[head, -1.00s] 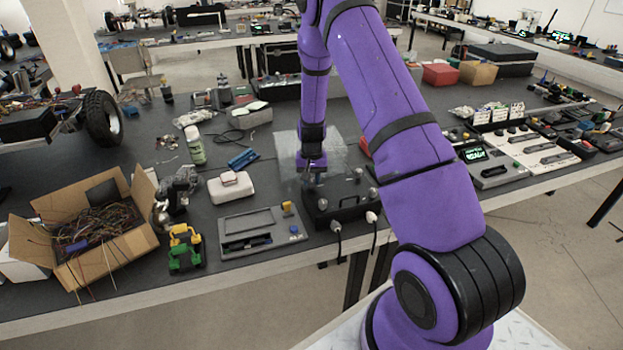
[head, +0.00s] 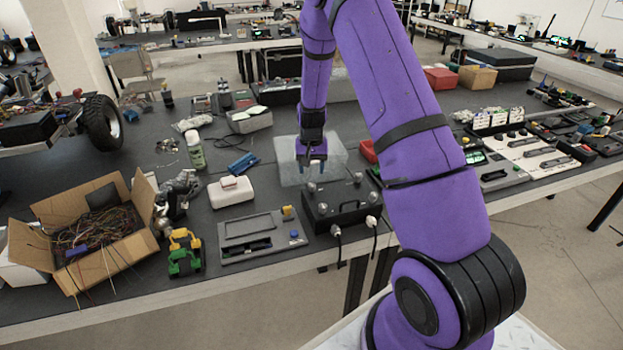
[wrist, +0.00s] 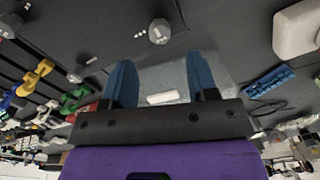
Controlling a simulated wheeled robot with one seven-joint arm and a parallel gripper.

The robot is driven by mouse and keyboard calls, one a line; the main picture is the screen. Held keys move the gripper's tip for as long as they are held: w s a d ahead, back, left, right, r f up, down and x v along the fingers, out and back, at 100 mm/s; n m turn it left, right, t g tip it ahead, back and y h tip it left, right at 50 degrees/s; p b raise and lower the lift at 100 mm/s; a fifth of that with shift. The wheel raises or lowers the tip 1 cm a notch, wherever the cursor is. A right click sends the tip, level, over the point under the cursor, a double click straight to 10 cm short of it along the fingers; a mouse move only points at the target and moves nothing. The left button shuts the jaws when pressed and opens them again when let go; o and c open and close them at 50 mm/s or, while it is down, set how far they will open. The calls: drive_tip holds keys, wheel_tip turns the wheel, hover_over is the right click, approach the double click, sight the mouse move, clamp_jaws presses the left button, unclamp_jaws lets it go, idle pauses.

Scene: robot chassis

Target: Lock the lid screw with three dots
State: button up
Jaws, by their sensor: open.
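A black box (head: 342,206) with a front handle stands near the front edge of the table. Its lid bears several grey screw knobs; one knob (wrist: 159,31) shows in the wrist view with small white marks beside it, and another knob (wrist: 104,73) lies to its left. The marks are too small to count surely.
A translucent sheet (head: 350,158) lies behind the box. A grey tray (head: 262,226), a white case (head: 231,196) and a blue part (head: 244,162) lie to the left. A red box (head: 369,151) is behind right. A cardboard box (head: 125,250) of wires stands far left.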

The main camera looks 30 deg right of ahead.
drive_tip(key=shift+r, duration=2.3)
wheel_tip(320, 180, up, 12)
drive_tip(key=n+t, duration=0.1)
hover_over(311, 184)
drive_tip(key=s+a, duration=0.4)
drive_tip(key=s+a+r+n+t, duration=0.1)
drive_tip(key=s+a+r, duration=0.25)
drive_tip(key=r, duration=0.25)
drive_tip(key=s+a+r+n+t, duration=0.1)
drive_tip(key=s+a+r, duration=0.1)
drive_tip(key=s+r, duration=0.3)
drive_tip(key=s+a+r+n, duration=0.1)
drive_tip(key=s+a+r, duration=0.1)
drive_tip(key=s, duration=0.5)
drive_tip(key=s+a+r+n+t, duration=0.1)
drive_tip(key=s+a+r, duration=0.1)
drive_tip(key=s+r, duration=0.2)
drive_tip(key=s+a+r+n+t, duration=0.1)
drive_tip(key=s+a+r, duration=0.1)
drive_tip(key=s, duration=0.9)
drive_tip(key=shift+r+n, duration=0.3)
drive_tip(key=shift+r, duration=0.15)
drive_tip(key=shift+w, duration=0.1)
